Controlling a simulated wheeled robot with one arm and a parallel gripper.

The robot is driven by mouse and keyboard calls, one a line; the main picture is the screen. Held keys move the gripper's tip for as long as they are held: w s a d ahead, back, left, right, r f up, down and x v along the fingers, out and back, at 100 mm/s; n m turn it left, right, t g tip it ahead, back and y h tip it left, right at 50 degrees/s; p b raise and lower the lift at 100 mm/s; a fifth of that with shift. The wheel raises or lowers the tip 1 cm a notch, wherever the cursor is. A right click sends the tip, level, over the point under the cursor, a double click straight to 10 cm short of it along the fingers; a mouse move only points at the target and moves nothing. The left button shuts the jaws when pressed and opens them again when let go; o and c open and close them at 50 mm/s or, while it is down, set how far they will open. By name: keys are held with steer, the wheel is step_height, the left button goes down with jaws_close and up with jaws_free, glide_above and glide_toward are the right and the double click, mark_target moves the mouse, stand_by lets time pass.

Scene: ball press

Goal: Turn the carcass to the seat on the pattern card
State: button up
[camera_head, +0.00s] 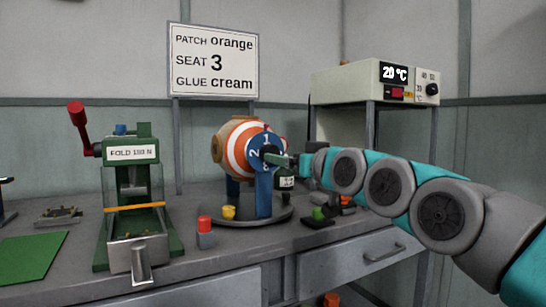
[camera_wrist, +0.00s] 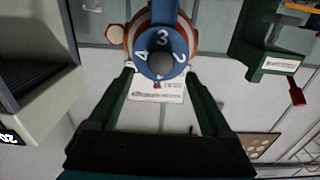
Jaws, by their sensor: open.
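The pattern card (camera_head: 213,62) reads patch orange, seat 3, glue cream. The carcass (camera_head: 232,148), an orange-and-white striped ball, sits in a blue stand on a round base. Its blue numbered disc (camera_head: 256,150) shows 1 at the top, by a small red mark, and 2 at the left. In the wrist view, which is upside down, the disc (camera_wrist: 148,48) shows 4, 3 and 2; 3 is on the stand side, opposite the red mark (camera_wrist: 156,85). My gripper (camera_head: 279,161) is open in front of the disc; its green fingers (camera_wrist: 158,76) flank the disc's lower picture edge. Contact is unclear.
A green press (camera_head: 131,183) with a red handle stands left. A heater box (camera_head: 345,83) reading 20 °C stands on a frame at the right. Dark pieces lie under my arm.

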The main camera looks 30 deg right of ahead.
mark_target(251, 149)
steer(key=w, duration=0.6)
steer(key=shift+w+a+p, duration=0.2)
steer(key=shift+w+p, duration=0.15)
jaws_close()
stand_by(0.4)
stand_by(0.3)
